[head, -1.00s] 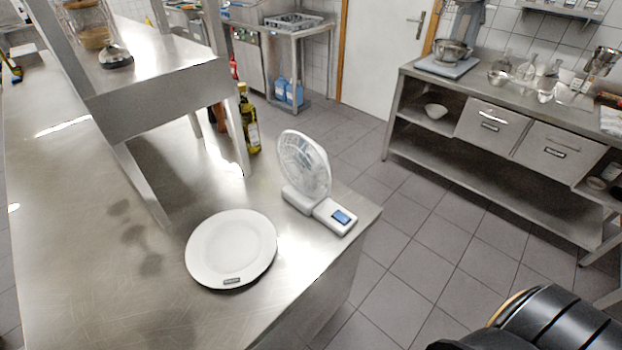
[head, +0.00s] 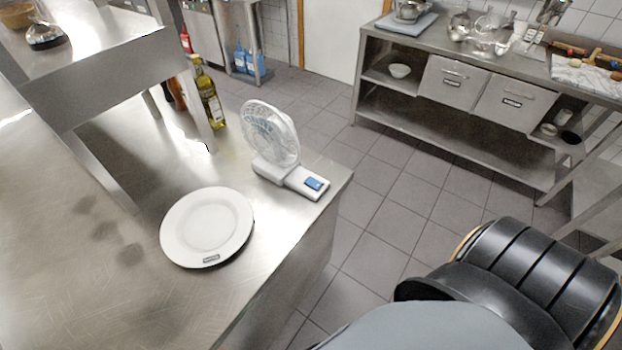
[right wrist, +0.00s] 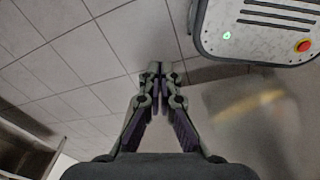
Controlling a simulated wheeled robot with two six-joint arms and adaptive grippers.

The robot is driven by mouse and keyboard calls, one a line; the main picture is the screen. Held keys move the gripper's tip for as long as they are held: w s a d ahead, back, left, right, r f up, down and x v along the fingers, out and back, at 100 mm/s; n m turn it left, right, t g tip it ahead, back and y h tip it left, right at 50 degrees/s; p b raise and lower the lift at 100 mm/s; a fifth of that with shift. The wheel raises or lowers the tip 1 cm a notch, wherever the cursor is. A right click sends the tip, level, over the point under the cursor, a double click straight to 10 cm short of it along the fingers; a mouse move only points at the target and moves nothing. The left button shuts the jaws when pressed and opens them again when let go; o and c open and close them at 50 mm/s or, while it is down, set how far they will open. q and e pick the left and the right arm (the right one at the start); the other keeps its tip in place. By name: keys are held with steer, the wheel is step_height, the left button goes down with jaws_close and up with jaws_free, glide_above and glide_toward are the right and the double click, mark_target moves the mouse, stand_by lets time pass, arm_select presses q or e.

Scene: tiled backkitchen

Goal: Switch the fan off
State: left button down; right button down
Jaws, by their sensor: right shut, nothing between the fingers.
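The white fan (head: 271,133) stands upright on the steel counter (head: 262,262), near its right edge. Its base (head: 291,180) carries a blue rocker switch (head: 315,184) at the right end. My right gripper (right wrist: 153,72) shows in the right wrist view, shut and empty, above the tiled floor. The fan is not in the right wrist view. In the head view a part of my right arm (head: 530,265) is at the lower right, well apart from the fan. My left gripper is in neither view.
A white plate (head: 207,227) lies on the counter in front of the fan. An oil bottle (head: 208,95) stands behind, beside the leg of a raised steel shelf (head: 110,70). A second bench (head: 470,75) stands at the back right, with open floor between.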

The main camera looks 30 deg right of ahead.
stand_by(0.5)
steer(key=w+d+r+t+h+p, duration=0.1)
steer(key=w+d+r+t+p, duration=0.15)
steer(key=w+d+r, duration=0.75)
steer(key=w+d+r+t+h+p, duration=0.1)
steer(key=w+d+r+t+p, duration=0.3)
steer(key=d+r, duration=0.6)
steer(key=w+d+r+p, duration=0.1)
steer(key=w+d+r, duration=0.4)
steer(key=w+r, duration=0.45)
steer(key=w+a+r+n+t+y+p, duration=0.25)
steer(key=w+r, duration=0.45)
steer(key=r, duration=0.6)
steer(key=w+a+r+n+y+p, duration=0.1)
steer(key=w+a+r+y+p, duration=0.2)
steer(key=a+r, duration=0.9)
steer(key=a+y, duration=0.1)
steer(key=a, duration=0.2)
steer(key=shift+w+a+r+g, duration=0.15)
steer(key=shift+a+r+g, duration=0.15)
steer(key=shift+r, duration=0.05)
steer(key=shift+n, duration=0.25)
